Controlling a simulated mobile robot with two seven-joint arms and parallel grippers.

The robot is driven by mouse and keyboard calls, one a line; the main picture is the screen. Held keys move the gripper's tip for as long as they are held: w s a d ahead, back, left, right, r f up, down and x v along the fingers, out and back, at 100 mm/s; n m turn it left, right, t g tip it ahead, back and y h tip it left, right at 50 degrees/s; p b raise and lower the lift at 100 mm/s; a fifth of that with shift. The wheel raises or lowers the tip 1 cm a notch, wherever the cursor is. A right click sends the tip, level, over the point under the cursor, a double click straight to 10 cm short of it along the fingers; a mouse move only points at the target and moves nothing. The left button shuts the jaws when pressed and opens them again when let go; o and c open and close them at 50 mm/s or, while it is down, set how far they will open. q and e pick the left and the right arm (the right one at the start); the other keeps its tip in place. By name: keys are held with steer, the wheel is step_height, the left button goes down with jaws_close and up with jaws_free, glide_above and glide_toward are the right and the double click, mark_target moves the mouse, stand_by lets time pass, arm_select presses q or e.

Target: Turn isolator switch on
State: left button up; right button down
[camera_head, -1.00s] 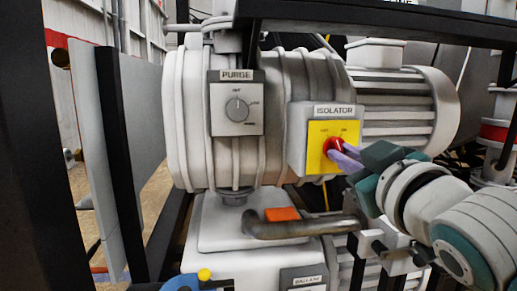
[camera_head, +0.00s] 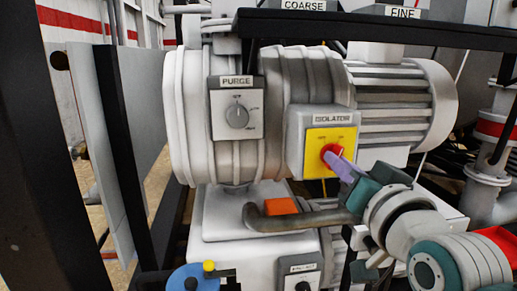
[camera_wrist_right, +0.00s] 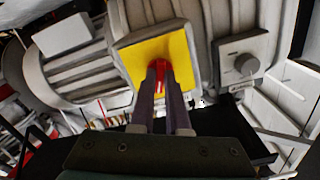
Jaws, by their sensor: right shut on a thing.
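The isolator switch is a red knob (camera_head: 332,153) on a yellow plate (camera_head: 321,142), under an ISOLATOR label on a grey box. My right gripper (camera_head: 340,162) reaches it from the lower right, with its purple fingers at the knob. In the right wrist view the red knob (camera_wrist_right: 157,72) shows between the tips of the two fingers (camera_wrist_right: 160,85), which are shut on it. The yellow plate (camera_wrist_right: 182,50) is behind it. The fingers hide part of the knob, and its exact pointing is hard to tell. My left gripper is out of view.
The PURGE dial (camera_head: 237,116) is to the left on the same pump body. A black frame bar (camera_head: 400,28) crosses above, and a black post (camera_head: 115,150) stands left. A bent pipe (camera_head: 295,221) and an orange block (camera_head: 281,206) lie below the isolator.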

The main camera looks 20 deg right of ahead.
steer(key=shift+m+p, duration=0.3)
steer(key=shift+m, duration=0.6)
steer(key=c, duration=0.9)
jaws_free()
steer(key=shift+s, duration=0.1)
steer(key=p+v, duration=0.1)
steer(key=v, duration=0.8)
steer(key=shift+s+p, duration=0.35)
steer(key=shift+s, duration=0.05)
steer(key=shift+a, duration=0.1)
